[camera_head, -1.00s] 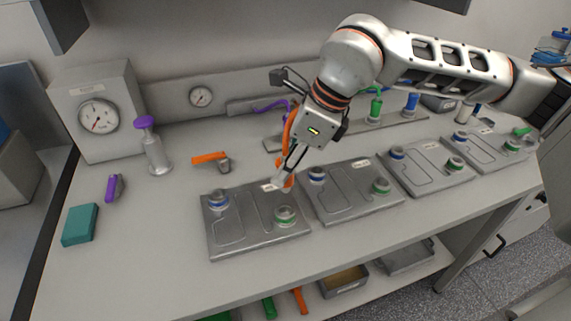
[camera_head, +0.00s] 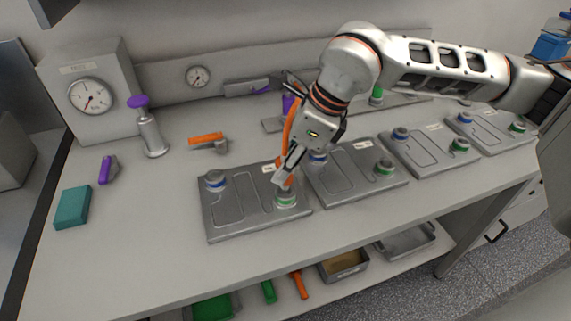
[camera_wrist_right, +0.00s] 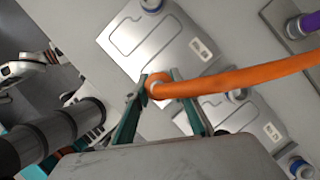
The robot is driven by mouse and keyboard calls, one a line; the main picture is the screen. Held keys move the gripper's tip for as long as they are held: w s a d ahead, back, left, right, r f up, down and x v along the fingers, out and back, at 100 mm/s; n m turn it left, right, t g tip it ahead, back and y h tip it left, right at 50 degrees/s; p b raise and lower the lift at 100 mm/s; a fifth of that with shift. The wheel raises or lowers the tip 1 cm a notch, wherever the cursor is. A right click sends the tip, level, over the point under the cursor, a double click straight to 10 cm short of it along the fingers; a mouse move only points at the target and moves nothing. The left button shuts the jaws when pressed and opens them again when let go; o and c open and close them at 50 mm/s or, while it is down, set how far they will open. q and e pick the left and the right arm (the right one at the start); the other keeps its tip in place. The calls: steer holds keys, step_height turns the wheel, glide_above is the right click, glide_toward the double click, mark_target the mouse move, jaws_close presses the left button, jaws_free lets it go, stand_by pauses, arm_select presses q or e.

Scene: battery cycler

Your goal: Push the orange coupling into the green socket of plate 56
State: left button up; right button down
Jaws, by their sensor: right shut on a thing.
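My right gripper (camera_head: 283,178) is shut on the orange coupling (camera_wrist_right: 159,87) at the end of an orange hose. It holds the coupling right over the green socket (camera_head: 286,200) at the front right of the nearest plate (camera_head: 222,225). The coupling's lower end is mostly hidden by the fingers, so I cannot tell whether it touches the socket or sits in it. In the right wrist view, the fingers and coupling cover the green socket, and the plate (camera_wrist_right: 135,33) lies beneath. The plate numbers are too small to read.
A blue-ringed socket (camera_head: 215,181) is on the same plate. A second plate (camera_head: 350,195) stands close on the right, with more plates beyond. An orange-handled valve (camera_head: 208,141), a purple-topped pump (camera_head: 149,130) and a teal block (camera_head: 72,207) lie left. The front bench strip is clear.

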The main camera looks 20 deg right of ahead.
mark_target(286, 187)
arm_select(q)
steer(key=shift+r, duration=0.1)
stand_by(0.3)
steer(key=shift+f+b, duration=0.3)
steer(key=shift+f, duration=0.1)
arm_select(e)
steer(key=shift+f, duration=0.2)
arm_select(q)
steer(key=shift+s+f, duration=0.1)
steer(key=shift+s, duration=0.05)
steer(key=shift+f, duration=0.1)
arm_select(e)
steer(key=shift+f, duration=0.1)
arm_select(q)
steer(key=shift+s+f+b, duration=0.15)
steer(key=shift+f+b, duration=0.25)
steer(key=shift+f, duration=0.05)
arm_select(e)
steer(key=shift+f, duration=0.45)
arm_select(q)
steer(key=shift+f, duration=0.1)
arm_select(e)
steer(key=shift+f, duration=0.15)
arm_select(q)
steer(key=shift+s+f+b, duration=0.1)
steer(key=shift+f+b, duration=0.2)
steer(key=shift+b, duration=0.05)
arm_select(e)
steer(key=shift+f, duration=0.25)
